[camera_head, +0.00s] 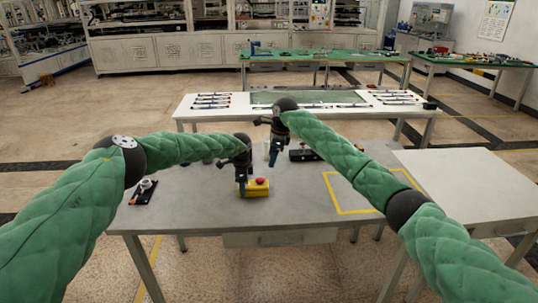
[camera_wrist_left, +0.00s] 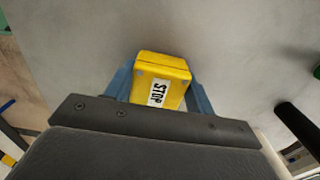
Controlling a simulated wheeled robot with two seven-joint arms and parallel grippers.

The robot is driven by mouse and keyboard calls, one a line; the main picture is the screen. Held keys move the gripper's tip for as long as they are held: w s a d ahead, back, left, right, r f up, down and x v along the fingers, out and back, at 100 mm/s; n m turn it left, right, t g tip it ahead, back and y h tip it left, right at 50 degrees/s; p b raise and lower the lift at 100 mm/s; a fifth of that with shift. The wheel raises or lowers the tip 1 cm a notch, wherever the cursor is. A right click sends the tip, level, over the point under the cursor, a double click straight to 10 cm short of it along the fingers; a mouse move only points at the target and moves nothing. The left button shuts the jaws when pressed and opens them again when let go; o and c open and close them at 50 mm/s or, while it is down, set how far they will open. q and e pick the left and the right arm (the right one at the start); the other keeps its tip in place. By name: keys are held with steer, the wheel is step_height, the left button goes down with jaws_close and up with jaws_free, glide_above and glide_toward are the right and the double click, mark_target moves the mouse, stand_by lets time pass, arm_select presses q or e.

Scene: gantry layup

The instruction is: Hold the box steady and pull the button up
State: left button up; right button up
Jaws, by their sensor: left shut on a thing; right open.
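A yellow box (camera_head: 257,189) with a red button (camera_head: 261,181) on top sits on the grey table. My left gripper (camera_head: 242,188) points down at the box's left end. In the left wrist view the yellow box (camera_wrist_left: 160,75) shows a STOP label, and the blue fingers of the left gripper (camera_wrist_left: 158,98) are on either side of it, shut on it. The red button is not visible in the left wrist view. My right gripper (camera_head: 273,158) is open and empty above the table, behind and slightly right of the box.
A black device (camera_head: 303,155) lies at the table's back, near my right gripper. A black plate with parts (camera_head: 144,192) lies at the left. A yellow taped outline (camera_head: 343,211) marks the clear right side. A white table (camera_head: 470,180) adjoins on the right.

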mark_target(261, 179)
steer(key=a+f+m, duration=0.1)
steer(key=f, duration=0.2)
steer(key=w+a+f+m, duration=0.1)
steer(key=f, duration=0.3)
steer(key=a+f+m, duration=0.1)
steer(key=a+f, duration=0.1)
steer(key=f, duration=0.2)
steer(key=shift+w+a+m, duration=0.1)
steer(key=shift+w+m, duration=0.05)
steer(key=shift+m, duration=0.25)
steer(key=c, duration=1)
steer(key=shift+y, duration=0.3)
steer(key=shift+c, duration=0.3)
steer(key=shift+r, duration=0.25)
steer(key=o, duration=1)
